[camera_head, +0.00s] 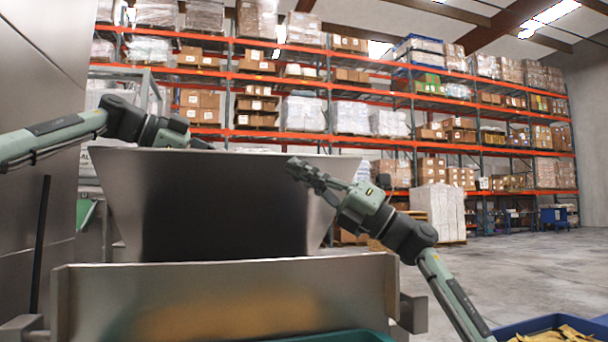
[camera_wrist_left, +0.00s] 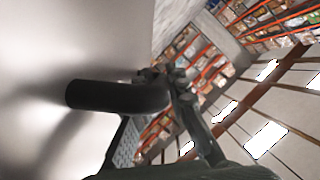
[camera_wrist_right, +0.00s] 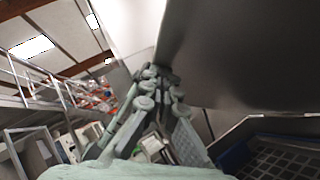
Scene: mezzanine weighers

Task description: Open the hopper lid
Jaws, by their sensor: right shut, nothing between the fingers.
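The grey metal hopper (camera_head: 230,205) stands in the centre of the head view, its top edge nearly level with my eye. The lid's top is hidden there. In the left wrist view a smooth grey panel (camera_wrist_left: 60,45), seemingly the lid, carries a black bar handle (camera_wrist_left: 110,95). My left gripper (camera_wrist_left: 168,78) has its fingers on either side of the handle's bent end and appears shut on it. In the head view its hand is at the hopper's top left edge, fingers mostly hidden. My right gripper (camera_head: 296,168) is shut and empty, near the hopper's right side.
A wide metal trough or panel (camera_head: 230,300) stands in front of the hopper. A blue bin (camera_head: 515,328) with yellowish pieces is at the lower right, and a green bin edge (camera_head: 340,337) at the bottom. Tall pallet racks fill the back. The floor (camera_head: 500,265) at right is clear.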

